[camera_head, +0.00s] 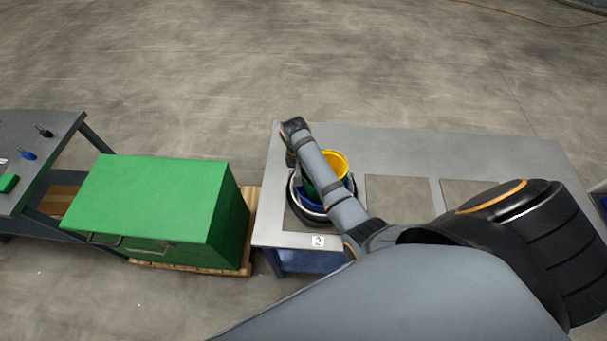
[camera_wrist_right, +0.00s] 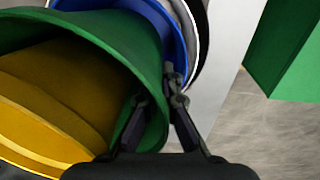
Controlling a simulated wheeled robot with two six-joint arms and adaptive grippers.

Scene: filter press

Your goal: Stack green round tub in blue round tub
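The green round tub (camera_wrist_right: 150,65) fills the left of the right wrist view, its wide mouth toward the camera; in the head view (camera_head: 309,165) my arm partly covers it. A yellow tub (camera_wrist_right: 50,100) sits inside it. The blue round tub (camera_wrist_right: 172,22) is behind the green tub's narrow end; its rim (camera_head: 309,203) shows below the green tub in the head view. The green tub's lower end appears inside the blue one; how deep is hidden. My right gripper (camera_wrist_right: 158,100) has one finger inside and one outside the green wall, closed on the rim. My left gripper is out of view.
A white-rimmed dark tub (camera_head: 293,204) surrounds the blue one on the grey table (camera_head: 400,145), near the "2" label (camera_head: 318,241). Two empty square mats (camera_head: 399,198) lie to the right. A large green box (camera_head: 150,200) stands left of the table.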

